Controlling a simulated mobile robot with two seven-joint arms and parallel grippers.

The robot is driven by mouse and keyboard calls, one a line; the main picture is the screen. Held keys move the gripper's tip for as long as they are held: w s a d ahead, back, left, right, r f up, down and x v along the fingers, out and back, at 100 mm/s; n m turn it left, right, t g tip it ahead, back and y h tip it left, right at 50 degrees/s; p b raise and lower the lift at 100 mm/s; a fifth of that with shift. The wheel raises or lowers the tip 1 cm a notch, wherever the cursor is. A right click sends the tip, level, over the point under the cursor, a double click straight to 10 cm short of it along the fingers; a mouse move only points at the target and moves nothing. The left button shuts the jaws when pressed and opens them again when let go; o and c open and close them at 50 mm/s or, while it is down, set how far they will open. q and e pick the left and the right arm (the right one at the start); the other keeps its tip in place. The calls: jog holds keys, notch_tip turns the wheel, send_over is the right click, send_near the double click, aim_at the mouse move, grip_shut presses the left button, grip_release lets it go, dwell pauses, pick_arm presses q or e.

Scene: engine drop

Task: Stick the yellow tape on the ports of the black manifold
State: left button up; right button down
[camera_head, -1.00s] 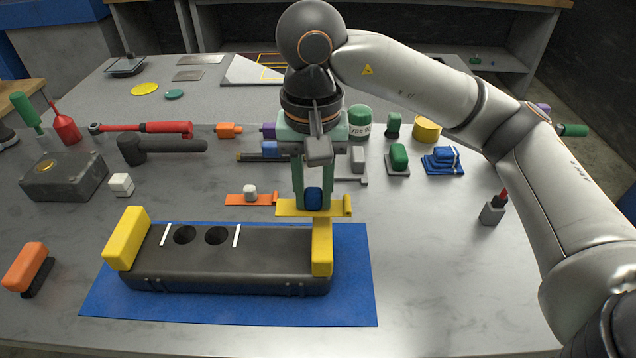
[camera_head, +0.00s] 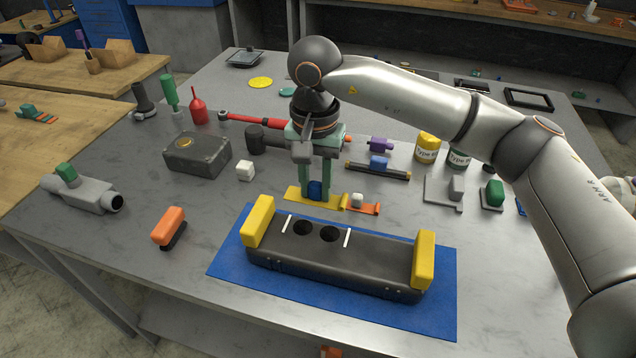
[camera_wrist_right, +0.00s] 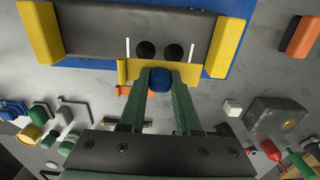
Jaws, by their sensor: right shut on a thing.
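The black manifold (camera_head: 338,262) lies on a blue mat (camera_head: 228,262), with a yellow block at each end. Its two round dark ports (camera_head: 303,228) (camera_head: 330,233) lie between two white lines on top and look uncovered. My right gripper (camera_head: 315,190) is shut on the blue grip of the yellow tape (camera_head: 296,197), behind the ports. My left gripper is not in view.
Orange tape with a white grip (camera_head: 358,202) lies just right of the yellow tape. A blue-gripped tool (camera_head: 378,163), a white cube (camera_head: 245,171) and a grey box (camera_head: 198,153) stand behind. An orange brush (camera_head: 168,228) is left. The table's front left is clear.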

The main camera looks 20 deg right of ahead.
aim_at(316, 183)
dwell(0.3)
jog(key=shift+f+b, duration=0.15)
jog(key=shift+b, duration=0.2)
notch_tip(316, 183, down, 8)
jog(key=b, duration=0.6)
jog(key=shift+f+b, duration=0.1)
jog(key=shift+b, duration=0.3)
dwell(0.3)
jog(key=c, duration=0.5)
grip_release()
jog(key=shift+c, duration=0.2)
notch_tip(316, 183, up, 13)
jog(key=shift+f, duration=0.2)
